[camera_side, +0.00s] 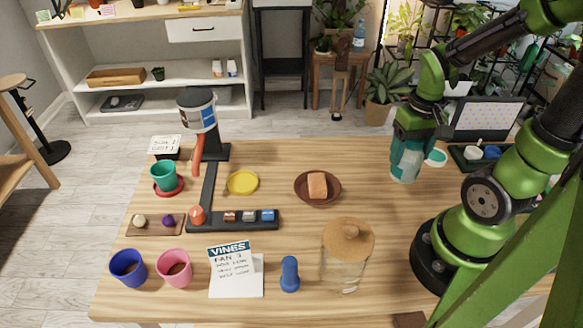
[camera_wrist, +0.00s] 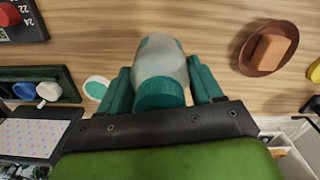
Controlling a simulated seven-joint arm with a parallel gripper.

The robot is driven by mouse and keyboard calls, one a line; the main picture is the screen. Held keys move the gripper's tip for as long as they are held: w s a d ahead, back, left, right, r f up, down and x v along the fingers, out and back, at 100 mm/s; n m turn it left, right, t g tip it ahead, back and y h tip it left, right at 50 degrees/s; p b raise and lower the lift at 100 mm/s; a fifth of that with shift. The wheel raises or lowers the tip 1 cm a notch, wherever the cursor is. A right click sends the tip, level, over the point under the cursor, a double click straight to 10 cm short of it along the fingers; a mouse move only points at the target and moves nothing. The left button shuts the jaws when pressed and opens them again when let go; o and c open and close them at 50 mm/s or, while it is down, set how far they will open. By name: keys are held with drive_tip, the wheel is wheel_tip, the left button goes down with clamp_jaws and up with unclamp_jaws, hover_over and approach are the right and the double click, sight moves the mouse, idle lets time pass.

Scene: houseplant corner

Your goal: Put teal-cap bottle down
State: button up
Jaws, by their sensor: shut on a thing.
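The teal-cap bottle (camera_wrist: 160,66) has a pale body with teal patches, and its teal cap faces the wrist camera. My gripper (camera_wrist: 162,82) is shut on it, with one teal finger on each side. In the side view the bottle (camera_side: 404,166) hangs upright below my gripper (camera_side: 408,146), over the right part of the wooden table (camera_side: 385,235). I cannot tell whether its base touches the wood. A round white-rimmed teal disc (camera_side: 436,157) lies just right of the bottle; it also shows in the wrist view (camera_wrist: 96,88), apart from the bottle.
A brown saucer (camera_side: 300,197) with an orange-brown block stands left of the bottle. A dark tray (camera_side: 464,163) with small knobs and a dotted panel (camera_side: 488,120) are to the right. A lidded glass jar (camera_side: 345,268) stands at the front. Bare wood lies between saucer and bottle.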

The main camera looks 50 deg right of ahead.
drive_tip(key=w+a, duration=0.6)
drive_tip(key=w, duration=0.4)
drive_tip(key=w+a, duration=0.6)
drive_tip(key=w, duration=0.3)
drive_tip(key=shift+n, duration=0.4)
drive_tip(key=shift+w+a+f, duration=0.15)
drive_tip(key=shift+w+f, duration=0.65)
drive_tip(key=shift+w, duration=1.8)
drive_tip(key=shift+w+a+f, duration=0.15)
drive_tip(key=shift+w+f, duration=0.65)
drive_tip(key=shift+w, duration=1.8)
drive_tip(key=shift+w+a+f, duration=0.15)
drive_tip(key=shift+w+f, duration=0.65)
drive_tip(key=shift+w, duration=1.8)
drive_tip(key=shift+f, duration=0.1)
drive_tip(key=o, duration=0.7)
drive_tip(key=shift+f, duration=0.1)
drive_tip(key=o, duration=0.4)
drive_tip(key=shift+o, duration=0.2)
